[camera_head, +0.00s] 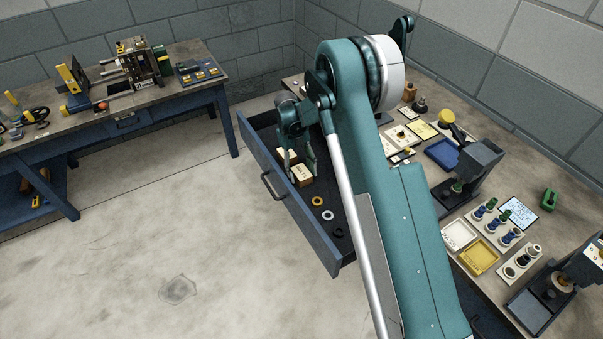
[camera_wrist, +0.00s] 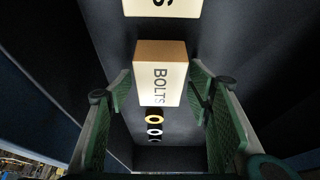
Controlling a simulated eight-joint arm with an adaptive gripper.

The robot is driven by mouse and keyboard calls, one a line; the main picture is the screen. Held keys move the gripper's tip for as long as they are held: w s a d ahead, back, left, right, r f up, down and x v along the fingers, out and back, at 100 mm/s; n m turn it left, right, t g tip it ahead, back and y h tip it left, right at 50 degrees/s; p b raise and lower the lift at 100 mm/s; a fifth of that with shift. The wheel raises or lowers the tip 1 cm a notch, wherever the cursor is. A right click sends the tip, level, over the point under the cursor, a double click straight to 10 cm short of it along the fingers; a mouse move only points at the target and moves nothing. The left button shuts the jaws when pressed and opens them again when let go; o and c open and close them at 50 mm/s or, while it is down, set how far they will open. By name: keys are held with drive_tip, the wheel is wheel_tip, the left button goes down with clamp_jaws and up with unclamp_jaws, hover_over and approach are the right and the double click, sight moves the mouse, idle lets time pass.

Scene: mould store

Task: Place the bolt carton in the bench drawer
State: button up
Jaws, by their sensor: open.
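The bolt carton (camera_wrist: 160,85), a pale box with brown cardboard on one side and "BOLTS" printed on it, is in the open bench drawer (camera_head: 308,228). It shows in the head view (camera_head: 302,177) as a small box on the dark drawer floor. My gripper (camera_head: 299,163) is down in the drawer at the carton. In the wrist view its two green-padded fingers (camera_wrist: 161,92) are open, one on each side of the carton, with gaps visible. The carton's underside is hidden.
A second lettered carton (camera_wrist: 163,6) is close to the bolt carton, partly out of the wrist view. A yellow ring (camera_head: 317,201), a white ring (camera_head: 328,215) and a dark ring (camera_head: 338,232) lie toward the drawer's near end. The right bench holds trays and tools.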

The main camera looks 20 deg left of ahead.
drive_tip(key=shift+r, duration=0.15)
drive_tip(key=p+v, duration=0.1)
drive_tip(key=v, duration=1.1)
idle(0.7)
drive_tip(key=s+d+r+n+t+y, duration=0.2)
drive_tip(key=d+r+n, duration=0.5)
drive_tip(key=d+r, duration=0.95)
drive_tip(key=s+d+r+n+t+y, duration=0.1)
drive_tip(key=s+d+r+n+t, duration=0.1)
drive_tip(key=s+d+r+n, duration=0.65)
drive_tip(key=s+d+r+n+t, duration=0.2)
drive_tip(key=s+d+r, duration=0.2)
drive_tip(key=s+d, duration=0.35)
drive_tip(key=s+d+r+n+t, duration=0.1)
drive_tip(key=s+d+r+n, duration=0.25)
drive_tip(key=s+d, duration=0.4)
drive_tip(key=s+d+f+n+t, duration=0.3)
drive_tip(key=s+d+n, duration=0.3)
drive_tip(key=s, duration=0.6)
drive_tip(key=shift+s+d+f, duration=0.4)
drive_tip(key=shift+d+f, duration=0.15)
drive_tip(key=shift+d, duration=0.25)
